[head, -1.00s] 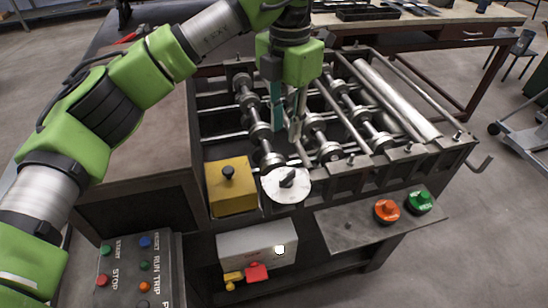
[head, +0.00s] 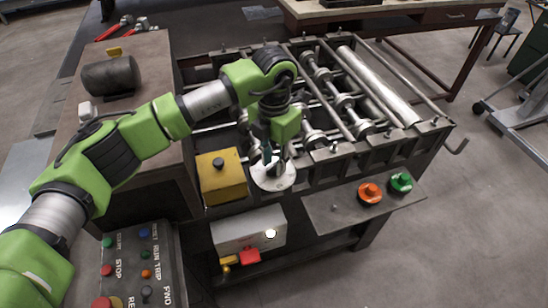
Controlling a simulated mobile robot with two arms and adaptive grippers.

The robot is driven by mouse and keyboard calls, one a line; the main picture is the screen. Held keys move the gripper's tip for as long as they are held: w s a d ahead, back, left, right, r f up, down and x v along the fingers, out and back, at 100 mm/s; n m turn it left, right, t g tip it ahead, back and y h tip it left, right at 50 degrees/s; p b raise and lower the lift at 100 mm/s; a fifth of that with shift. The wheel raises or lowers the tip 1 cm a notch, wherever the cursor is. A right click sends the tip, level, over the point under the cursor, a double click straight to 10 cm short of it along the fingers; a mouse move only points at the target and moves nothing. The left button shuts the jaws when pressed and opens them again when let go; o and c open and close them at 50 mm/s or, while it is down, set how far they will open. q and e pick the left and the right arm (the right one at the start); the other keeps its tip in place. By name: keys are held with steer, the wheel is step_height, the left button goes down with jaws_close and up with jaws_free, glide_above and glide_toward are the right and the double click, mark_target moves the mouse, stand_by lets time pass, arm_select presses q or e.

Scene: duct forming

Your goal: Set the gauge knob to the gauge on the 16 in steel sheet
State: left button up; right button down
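The gauge knob sits on a round white dial (head: 284,184) at the front of the roll-forming machine (head: 322,172). The knob itself is mostly hidden behind my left gripper (head: 272,163). That gripper points down over the dial, with its fingertips at or just above the knob. Whether the fingers are closed on the knob is too small and covered to tell. No markings on the dial can be read. No 16 in steel sheet can be made out in this view. My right gripper is not in view.
A yellow box with a black knob (head: 222,177) stands just left of the dial. Orange (head: 369,192) and green (head: 400,182) buttons sit on a shelf to the right. A button panel (head: 133,270) is at the lower left. A bench (head: 390,14) stands behind.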

arm_select(q)
steer(key=shift+c, duration=1.1)
jaws_close()
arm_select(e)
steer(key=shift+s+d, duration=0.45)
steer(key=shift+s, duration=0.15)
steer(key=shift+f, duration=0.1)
